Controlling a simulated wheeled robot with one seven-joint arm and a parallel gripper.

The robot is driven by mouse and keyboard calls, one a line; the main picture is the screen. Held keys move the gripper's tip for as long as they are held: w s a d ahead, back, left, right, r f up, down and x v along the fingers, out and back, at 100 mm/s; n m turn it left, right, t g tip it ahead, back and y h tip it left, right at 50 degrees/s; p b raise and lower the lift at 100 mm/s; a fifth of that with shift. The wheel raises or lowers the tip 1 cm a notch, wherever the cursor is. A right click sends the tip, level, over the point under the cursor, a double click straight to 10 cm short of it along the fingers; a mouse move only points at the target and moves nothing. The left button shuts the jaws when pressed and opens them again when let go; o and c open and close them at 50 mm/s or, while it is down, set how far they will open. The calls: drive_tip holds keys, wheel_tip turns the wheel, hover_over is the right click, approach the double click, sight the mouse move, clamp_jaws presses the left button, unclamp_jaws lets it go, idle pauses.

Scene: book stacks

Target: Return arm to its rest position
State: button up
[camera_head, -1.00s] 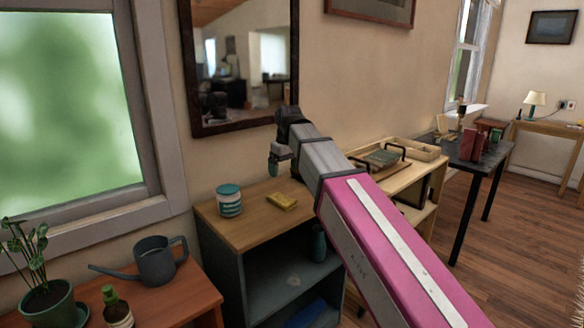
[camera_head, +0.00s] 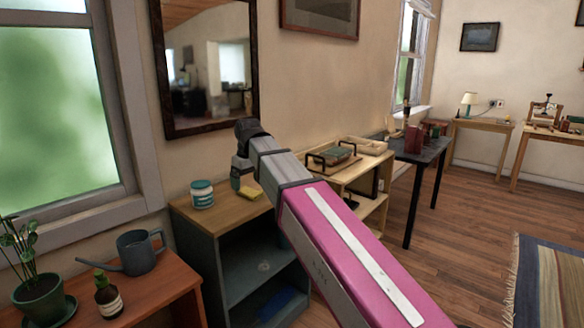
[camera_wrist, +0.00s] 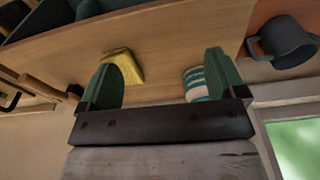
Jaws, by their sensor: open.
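My arm, with a pink and grey link, reaches up and left across the head view toward the low bookcase. My gripper (camera_wrist: 160,85) shows in the wrist view with its two green-padded fingers wide apart and nothing between them. In the head view my gripper (camera_head: 237,180) is small and partly hidden by the wrist, above the bookcase top. A yellow block-like thing (camera_wrist: 122,64) and a white and teal striped jar (camera_wrist: 196,84) appear near the fingers in the wrist view. They rest on the bookcase's wooden top (camera_head: 222,208).
A watering can (camera_head: 140,252), a potted plant (camera_head: 38,282) and a brown bottle (camera_head: 107,296) stand on a wooden table at left. A mirror (camera_head: 208,65) hangs behind the arm. A dark table (camera_head: 425,150) stands right. Floor (camera_head: 460,225) is clear there.

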drive_tip(key=d+f+m, duration=0.5)
drive_tip(key=d+f, duration=1.3)
drive_tip(key=f, duration=0.2)
drive_tip(key=s+d+f+m, duration=0.2)
drive_tip(key=s+d+f, duration=0.3)
drive_tip(key=d+f, duration=0.3)
drive_tip(key=s+d+f+m, duration=0.2)
drive_tip(key=s+d+f, duration=0.3)
drive_tip(key=d+f, duration=0.3)
drive_tip(key=shift+s+f+m+g+h, duration=0.2)
drive_tip(key=shift+s+m+g+h, duration=0.1)
drive_tip(key=shift+g+h, duration=0.1)
